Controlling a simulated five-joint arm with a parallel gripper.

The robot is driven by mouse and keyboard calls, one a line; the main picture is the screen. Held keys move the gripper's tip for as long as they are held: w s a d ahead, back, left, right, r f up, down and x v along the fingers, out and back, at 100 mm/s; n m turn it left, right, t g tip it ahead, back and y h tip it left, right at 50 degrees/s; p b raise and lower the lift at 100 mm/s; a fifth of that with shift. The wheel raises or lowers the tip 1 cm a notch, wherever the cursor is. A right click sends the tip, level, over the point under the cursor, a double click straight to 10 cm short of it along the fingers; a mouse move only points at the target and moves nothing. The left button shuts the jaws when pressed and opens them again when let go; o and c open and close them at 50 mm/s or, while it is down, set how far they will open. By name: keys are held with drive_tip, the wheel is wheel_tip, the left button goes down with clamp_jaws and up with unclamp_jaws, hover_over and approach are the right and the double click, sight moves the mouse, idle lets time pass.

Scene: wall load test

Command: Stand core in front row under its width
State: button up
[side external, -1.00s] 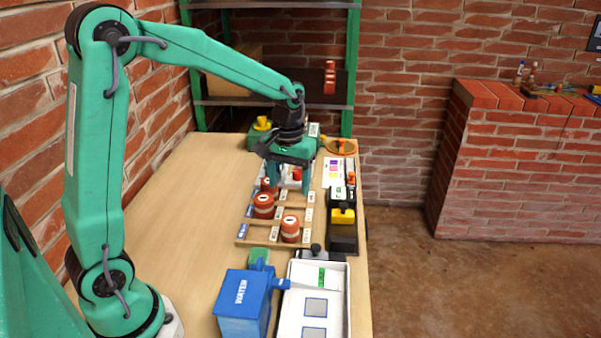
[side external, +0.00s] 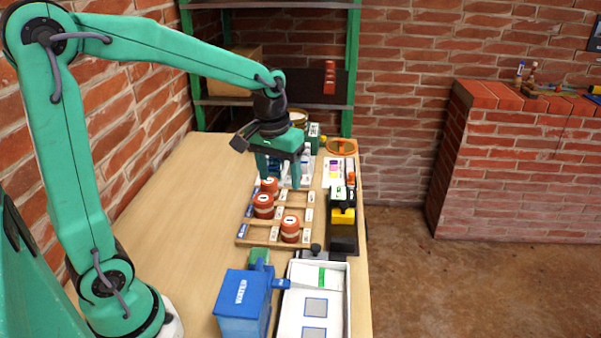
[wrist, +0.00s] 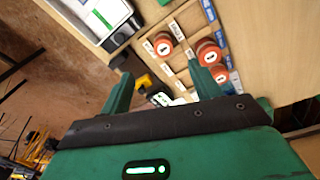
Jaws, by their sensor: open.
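Several red-brown cores with pale label marks sit in a wooden rack (side external: 258,241). One core (side external: 290,229) stands alone at the near right; another core (side external: 263,205) is farther left, with a third core (side external: 268,185) just behind it. The wrist view shows a lone core (wrist: 163,43) and two close together, one (wrist: 207,50) beside the other (wrist: 220,73). My gripper (side external: 284,176) is over the far part of the rack, fingers pointing down and apart. In the wrist view my gripper (wrist: 160,70) shows nothing held between its fingers. The finger bodies partly hide the rack's far end.
A blue water box (side external: 242,297) and a white tray (side external: 335,280) stand at the near end. A black-and-yellow device (side external: 343,216) lies right of the rack. An orange ring (side external: 341,146) is at the far right. The left half of the table is bare.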

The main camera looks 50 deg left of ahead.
drive_tip(key=s+d+r+m+t, duration=0.1)
drive_tip(key=s+r+m+t, duration=0.1)
drive_tip(key=s, duration=0.5)
drive_tip(key=s+d+r+m+t, duration=0.2)
drive_tip(key=s+r, duration=0.1)
drive_tip(key=s, duration=0.4)
drive_tip(key=shift+s, duration=0.4)
idle(0.6)
